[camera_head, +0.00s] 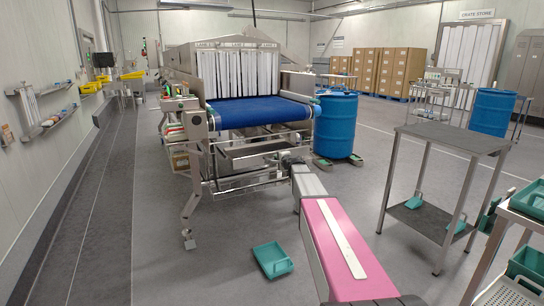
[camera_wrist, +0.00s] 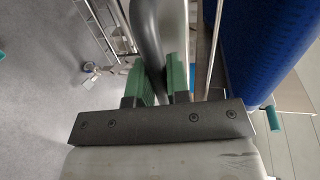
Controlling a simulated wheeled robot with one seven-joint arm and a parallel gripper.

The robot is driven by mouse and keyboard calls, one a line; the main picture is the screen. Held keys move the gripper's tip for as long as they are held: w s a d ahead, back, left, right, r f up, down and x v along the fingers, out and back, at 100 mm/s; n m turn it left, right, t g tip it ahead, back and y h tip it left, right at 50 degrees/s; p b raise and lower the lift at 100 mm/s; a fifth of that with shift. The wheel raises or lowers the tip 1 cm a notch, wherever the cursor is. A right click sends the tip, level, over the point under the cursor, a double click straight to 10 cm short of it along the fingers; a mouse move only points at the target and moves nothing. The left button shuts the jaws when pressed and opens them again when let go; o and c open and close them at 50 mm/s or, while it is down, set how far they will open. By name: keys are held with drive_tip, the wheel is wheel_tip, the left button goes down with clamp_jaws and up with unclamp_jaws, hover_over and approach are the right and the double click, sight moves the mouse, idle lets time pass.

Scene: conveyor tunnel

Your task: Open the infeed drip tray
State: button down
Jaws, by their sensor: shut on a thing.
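The infeed drip tray (camera_head: 250,150) appears as a shallow, dark grey tray under the blue infeed belt (camera_head: 258,112) of the tunnel. My arm reaches forward to the tray's right front side, where my gripper (camera_head: 288,160) is small and partly hidden by my own wrist. In the wrist view, the green fingers of my gripper (camera_wrist: 160,78) are closed on either side of a thick dark curved bar, the tray handle (camera_wrist: 147,30). The blue belt (camera_wrist: 265,45) lies to the right of the fingers there. How far the tray is pulled out cannot be told.
A blue drum (camera_head: 336,125) stands right of the conveyor. A teal crate (camera_head: 272,260) lies on the floor in front. A grey side table (camera_head: 455,138) stands to the right. The floor left of the conveyor is clear.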

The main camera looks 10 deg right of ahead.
drive_tip(key=f+v, duration=0.1)
drive_tip(key=v, duration=0.6)
drive_tip(key=shift+s+d+f, duration=0.15)
drive_tip(key=shift+s+f, duration=0.05)
drive_tip(key=shift+s, duration=0.25)
drive_tip(key=c, duration=1.1)
unclamp_jaws()
drive_tip(key=v, duration=1)
drive_tip(key=shift+s+d, duration=0.15)
drive_tip(key=shift+s, duration=0.15)
